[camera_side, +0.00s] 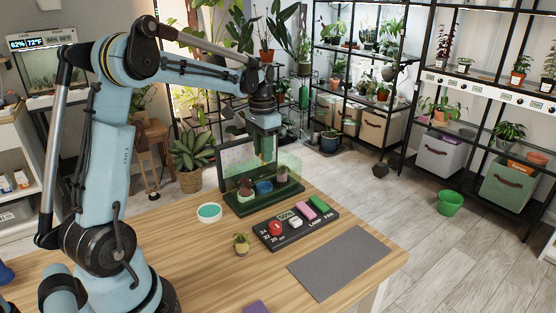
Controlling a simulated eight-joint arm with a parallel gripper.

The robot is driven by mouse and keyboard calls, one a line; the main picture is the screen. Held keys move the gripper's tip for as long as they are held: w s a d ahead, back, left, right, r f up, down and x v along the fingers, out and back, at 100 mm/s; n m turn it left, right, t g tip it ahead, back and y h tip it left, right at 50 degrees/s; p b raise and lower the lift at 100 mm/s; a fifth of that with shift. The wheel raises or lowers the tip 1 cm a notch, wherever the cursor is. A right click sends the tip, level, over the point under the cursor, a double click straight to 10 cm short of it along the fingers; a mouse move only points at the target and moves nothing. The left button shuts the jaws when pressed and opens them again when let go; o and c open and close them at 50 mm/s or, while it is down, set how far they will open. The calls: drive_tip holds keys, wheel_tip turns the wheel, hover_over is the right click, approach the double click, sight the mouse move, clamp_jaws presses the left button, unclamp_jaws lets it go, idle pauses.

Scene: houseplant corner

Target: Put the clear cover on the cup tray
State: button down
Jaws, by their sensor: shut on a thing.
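The cup tray (268,203) is a dark green base on the wooden table. It bears a small potted plant (246,188), a blue cup (264,187) and another small pot with a plant (282,173). The clear cover (290,160), a see-through greenish box, is over the tray and around these pots. My gripper (266,154) points down at the top of the cover and is shut on it. The fingertips are partly lost against the green. I cannot tell whether the cover's lower edge touches the tray.
A grey mat (340,264) lies at right.

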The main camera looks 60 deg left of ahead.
drive_tip(key=shift+f, duration=0.1)
drive_tip(key=shift+c, duration=1.8)
unclamp_jaws()
drive_tip(key=shift+r, duration=3.5)
drive_tip(key=shift+s+d+r, duration=0.1)
drive_tip(key=shift+d, duration=0.25)
drive_tip(key=s+d+f+t, duration=0.2)
drive_tip(key=s+d, duration=0.3)
drive_tip(key=d, duration=0.4)
drive_tip(key=s+d+f+t, duration=0.3)
drive_tip(key=s+d+t, duration=0.2)
drive_tip(key=d, duration=0.5)
drive_tip(key=shift+s+d+f, duration=0.15)
drive_tip(key=shift+s+d, duration=0.05)
drive_tip(key=shift+s, duration=0.25)
